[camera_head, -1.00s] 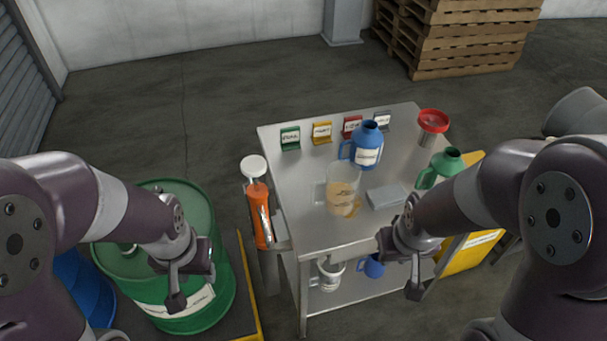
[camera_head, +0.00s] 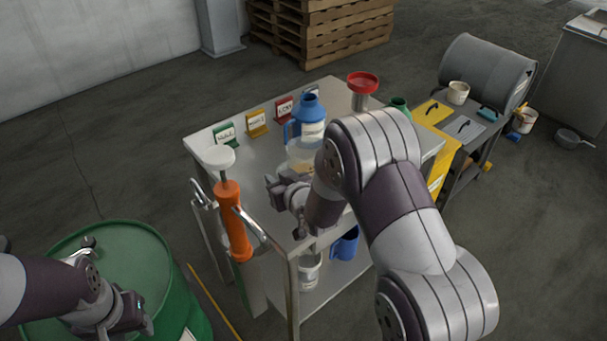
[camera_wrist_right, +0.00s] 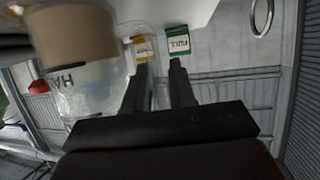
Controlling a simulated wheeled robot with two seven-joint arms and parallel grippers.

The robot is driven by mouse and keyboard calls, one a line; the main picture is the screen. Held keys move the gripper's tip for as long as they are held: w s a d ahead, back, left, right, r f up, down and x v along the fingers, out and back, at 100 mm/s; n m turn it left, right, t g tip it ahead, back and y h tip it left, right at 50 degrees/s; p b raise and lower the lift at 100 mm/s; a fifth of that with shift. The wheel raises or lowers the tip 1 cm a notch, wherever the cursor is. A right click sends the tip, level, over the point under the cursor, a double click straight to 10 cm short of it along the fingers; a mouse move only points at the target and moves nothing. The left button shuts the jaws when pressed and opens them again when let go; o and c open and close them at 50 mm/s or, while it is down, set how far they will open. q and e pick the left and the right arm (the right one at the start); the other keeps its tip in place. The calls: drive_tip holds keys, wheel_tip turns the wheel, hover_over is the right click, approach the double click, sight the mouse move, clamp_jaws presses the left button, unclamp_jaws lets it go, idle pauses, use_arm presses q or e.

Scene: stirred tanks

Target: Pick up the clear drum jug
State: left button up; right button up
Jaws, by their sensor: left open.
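The clear drum jug (camera_head: 302,157) stands on the steel cart top with tan liquid inside. In the head view my right arm hides part of it. My right gripper (camera_head: 272,190) is in front of the jug, to its lower left, over the cart's near side. In the right wrist view the jug (camera_wrist_right: 92,85) is large at the left, beside the fingers. My left gripper (camera_head: 135,312) is open and empty, low at the left by the green drum.
A blue jug (camera_head: 309,122) stands close behind the clear jug. A red funnel (camera_head: 362,82) and coloured tags, including a green one (camera_head: 226,134), are on the cart (camera_head: 205,133). An orange pump (camera_head: 233,220) stands at its left edge. The green drum (camera_head: 130,262) is at left.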

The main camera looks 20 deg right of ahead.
drive_tip(key=shift+x, duration=1.1)
clamp_jaws()
